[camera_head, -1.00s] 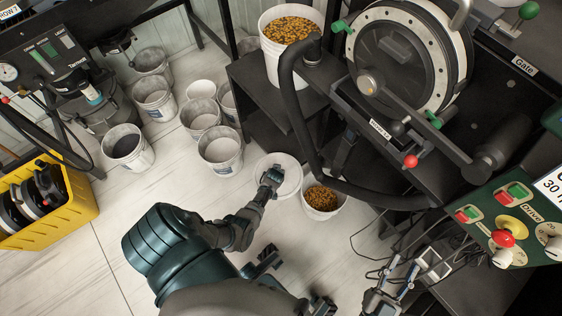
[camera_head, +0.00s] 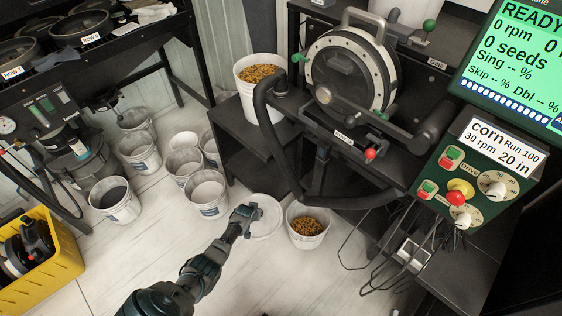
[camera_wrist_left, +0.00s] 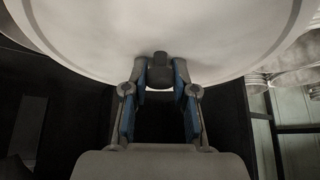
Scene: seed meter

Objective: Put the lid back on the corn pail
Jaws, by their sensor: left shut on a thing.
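A round white lid (camera_head: 268,222) is held by my left gripper (camera_head: 246,214), left of the floor pail (camera_head: 303,240) in the head view. The gripper is shut on the lid's small dark knob (camera_wrist_left: 160,62). In the left wrist view the lid's pale face (camera_wrist_left: 160,25) fills the top, between and beyond the fingers (camera_wrist_left: 160,85). The floor pail is white, upright and open, with orange-brown kernels (camera_head: 309,226) inside. The lid appears beside its rim; its exact height is unclear. My right gripper is not in view.
Another open white pail (camera_head: 262,105) of yellow seeds stands on the black shelf (camera_head: 240,142). Several white buckets (camera_head: 208,198) stand at the left. A thick black hose (camera_head: 268,120) hangs near the floor pail. Cables (camera_head: 385,262) lie to its right.

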